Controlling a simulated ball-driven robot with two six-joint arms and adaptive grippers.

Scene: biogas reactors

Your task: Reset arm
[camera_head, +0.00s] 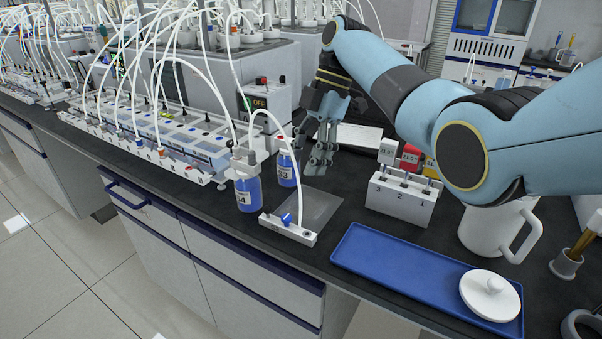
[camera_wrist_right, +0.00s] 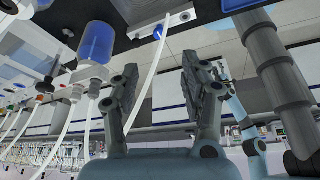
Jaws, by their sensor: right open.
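My right arm (camera_head: 395,85) reaches in from the right over the bench. A thin white tube passes behind the fingers in that view. My left gripper does not show in the head view.
Two blue-liquid bottles (camera_head: 248,190) stand close to the gripper. A white tube holder (camera_head: 288,230) sits at the bench front. A white numbered block (camera_head: 401,198), white mug (camera_head: 487,228) and blue tray (camera_head: 385,262) with a white lid (camera_head: 488,297) lie to the right. Arched tubes crowd the left.

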